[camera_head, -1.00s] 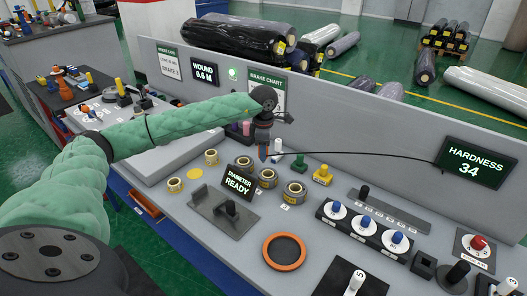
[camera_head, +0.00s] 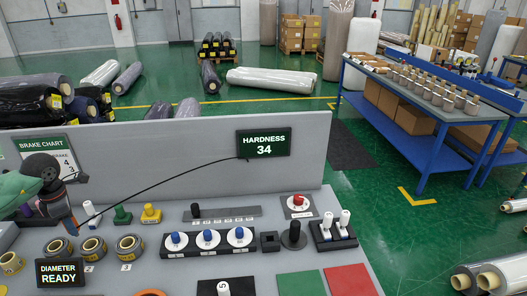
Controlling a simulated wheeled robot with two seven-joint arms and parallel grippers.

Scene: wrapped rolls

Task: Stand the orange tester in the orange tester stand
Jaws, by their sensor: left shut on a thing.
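My left gripper (camera_head: 62,208) is at the far left of the head view, above the bench. It is shut on the orange tester (camera_head: 71,224), of which only a small orange part shows below the fingers. I cannot tell for sure which piece is the orange tester stand. A small dark square socket (camera_head: 270,241) stands at the middle of the bench, apart from the gripper. My right gripper is not in view.
Beside the socket are a black post on a round base (camera_head: 293,236) and a three-knob block (camera_head: 208,240). Several ringed rolls (camera_head: 92,249), a green piece (camera_head: 122,215) and a yellow piece (camera_head: 151,213) sit near the gripper. A low grey panel (camera_head: 190,160) edges the bench.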

